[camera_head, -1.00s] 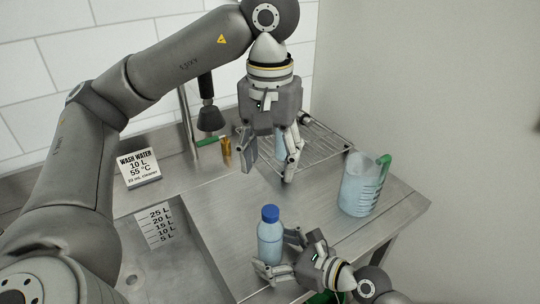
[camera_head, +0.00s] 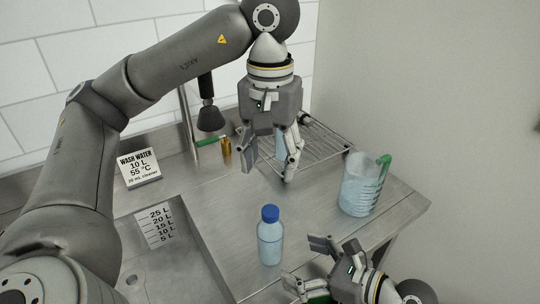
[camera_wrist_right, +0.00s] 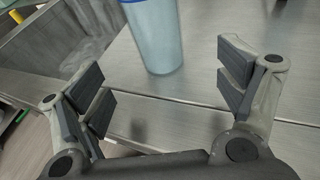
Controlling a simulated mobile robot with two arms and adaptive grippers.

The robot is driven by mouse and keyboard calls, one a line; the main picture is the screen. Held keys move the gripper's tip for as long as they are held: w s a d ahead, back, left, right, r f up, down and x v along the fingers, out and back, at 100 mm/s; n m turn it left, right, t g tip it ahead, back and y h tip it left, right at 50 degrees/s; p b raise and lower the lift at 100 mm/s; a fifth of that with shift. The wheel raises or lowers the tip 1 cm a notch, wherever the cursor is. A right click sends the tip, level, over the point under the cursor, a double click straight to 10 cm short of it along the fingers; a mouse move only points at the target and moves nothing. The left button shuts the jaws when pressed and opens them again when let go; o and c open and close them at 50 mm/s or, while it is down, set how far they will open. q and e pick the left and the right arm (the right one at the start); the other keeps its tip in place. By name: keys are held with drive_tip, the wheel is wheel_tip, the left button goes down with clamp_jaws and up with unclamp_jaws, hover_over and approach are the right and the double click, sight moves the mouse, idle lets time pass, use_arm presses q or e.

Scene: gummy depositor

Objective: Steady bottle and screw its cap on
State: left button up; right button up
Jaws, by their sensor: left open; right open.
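The light-blue bottle (camera_head: 270,246) stands upright on the steel counter near its front edge. Its blue cap (camera_head: 270,213) sits on the top. The bottle's lower part (camera_wrist_right: 157,42) also shows in the right wrist view, beyond and between the open fingers, not touching them. My right gripper (camera_head: 304,263) is open and empty, to the right of the bottle and a little nearer, with its fingers pointing at it. My left gripper (camera_head: 268,170) is open and points down above the counter, behind the bottle and well clear of it.
A measuring jug (camera_head: 358,188) with a green handle stands at the right. A wire rack (camera_head: 318,147) lies behind my left gripper, and a bluish object is partly hidden there. A sink (camera_head: 160,265) is at the left, with a wash-water sign (camera_head: 139,168) behind it.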

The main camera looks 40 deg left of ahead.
drive_tip(key=shift+v, duration=2.25)
drive_tip(key=shift+r, duration=0.1)
